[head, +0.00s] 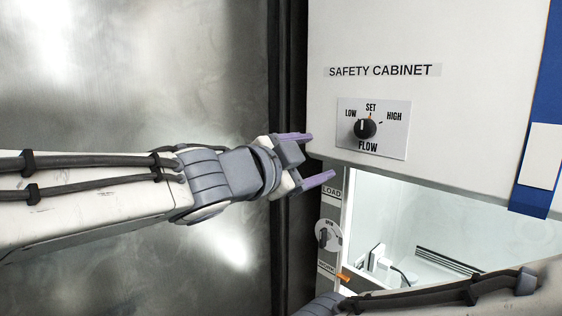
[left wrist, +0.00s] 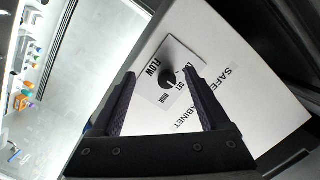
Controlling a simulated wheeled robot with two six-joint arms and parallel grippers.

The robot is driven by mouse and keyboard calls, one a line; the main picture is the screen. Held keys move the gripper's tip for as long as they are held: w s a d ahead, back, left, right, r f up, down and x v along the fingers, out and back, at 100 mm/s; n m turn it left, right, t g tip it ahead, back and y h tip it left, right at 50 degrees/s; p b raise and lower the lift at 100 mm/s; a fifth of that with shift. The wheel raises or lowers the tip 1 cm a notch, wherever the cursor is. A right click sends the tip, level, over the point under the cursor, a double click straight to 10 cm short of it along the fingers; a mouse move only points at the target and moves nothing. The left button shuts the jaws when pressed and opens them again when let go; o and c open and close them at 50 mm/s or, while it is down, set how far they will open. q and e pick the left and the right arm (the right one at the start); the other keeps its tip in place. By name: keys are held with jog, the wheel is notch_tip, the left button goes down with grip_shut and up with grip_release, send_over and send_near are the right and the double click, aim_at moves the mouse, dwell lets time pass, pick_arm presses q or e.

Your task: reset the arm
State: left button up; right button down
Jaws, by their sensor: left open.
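My left arm reaches in from the left in the head view. Its gripper (head: 318,158) is open and empty, its purple-lined fingers apart, to the left of the flow knob (head: 365,128) and slightly below it. The black knob sits on a white plate marked LOW, SET, HIGH and FLOW, and its pointer is near SET. In the left wrist view the knob (left wrist: 168,80) shows between and beyond the open fingers (left wrist: 158,100). A part of my right arm shows at the lower right of the head view; its gripper is not visible.
The safety cabinet (head: 450,35) has a lit opening below its white front panel. A second dial (head: 328,235) is on the narrow strip by the opening, under a LOAD label. A dark frame edge (head: 287,80) and a metal wall (head: 130,80) stand at left.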

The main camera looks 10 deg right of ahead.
pick_arm(q)
jog(key=s+a+f+n+g+y, duration=0.1)
jog(key=s+a+f+n+y, duration=0.15)
jog(key=f, duration=0.45)
jog(key=s+a+f+n+g+y, duration=0.2)
jog(key=a+f+n+y, duration=0.15)
jog(key=f, duration=0.45)
jog(key=s+a+f+n+g+y, duration=0.1)
jog(key=s+a+f+n+y, duration=0.15)
jog(key=f, duration=0.45)
jog(key=s+a+f+n+g+y, duration=0.1)
jog(key=s+a+f+g, duration=0.2)
jog(key=s+f, duration=0.3)
jog(key=s+a+f+n+g+y, duration=0.1)
jog(key=s+f+g, duration=0.4)
jog(key=s, duration=0.6)
jog(key=a+f+n, duration=0.1)
jog(key=a, duration=0.1)
jog(key=shift+a+b, duration=0.3)
jog(key=shift+b, duration=0.1)
